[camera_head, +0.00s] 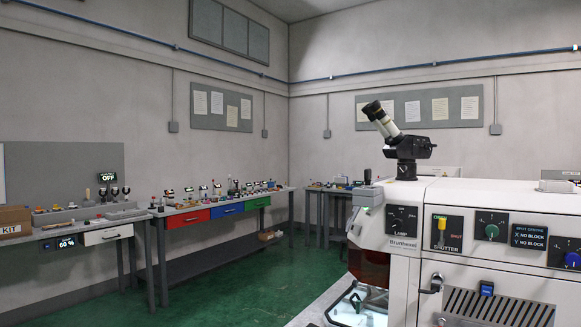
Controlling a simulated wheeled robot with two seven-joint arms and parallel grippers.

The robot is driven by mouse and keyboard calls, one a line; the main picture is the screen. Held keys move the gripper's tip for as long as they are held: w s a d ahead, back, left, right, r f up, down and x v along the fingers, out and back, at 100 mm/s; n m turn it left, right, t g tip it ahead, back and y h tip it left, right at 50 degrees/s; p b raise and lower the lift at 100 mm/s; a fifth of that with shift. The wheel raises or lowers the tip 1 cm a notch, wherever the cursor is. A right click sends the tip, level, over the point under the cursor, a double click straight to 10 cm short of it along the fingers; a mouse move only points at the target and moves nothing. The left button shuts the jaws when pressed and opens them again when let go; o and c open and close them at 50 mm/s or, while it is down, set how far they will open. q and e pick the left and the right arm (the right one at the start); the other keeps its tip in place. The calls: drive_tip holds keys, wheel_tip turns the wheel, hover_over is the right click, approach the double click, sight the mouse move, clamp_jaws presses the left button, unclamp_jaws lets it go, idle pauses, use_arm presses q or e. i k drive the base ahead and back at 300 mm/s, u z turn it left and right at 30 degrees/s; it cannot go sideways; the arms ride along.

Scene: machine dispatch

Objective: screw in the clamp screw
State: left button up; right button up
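I cannot make out the clamp screw anywhere in the head view. A large white machine (391,262) stands at the right, with a black and cream binocular eyepiece (400,142) on top. A display (528,237) reads "NO BLOCK". A lit opening with dark and metal parts shows low on its left side; details there are too small to tell. Neither of my grippers is in view.
A long bench (176,211) with red, blue and green drawers and many small items runs along the left wall. A nearer bench holds a cardboard KIT box (14,222). Another bench stands at the back. The green floor (270,285) between benches and machine is clear.

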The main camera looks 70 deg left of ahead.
sight(401, 168)
drive_tip(key=u, duration=2.1)
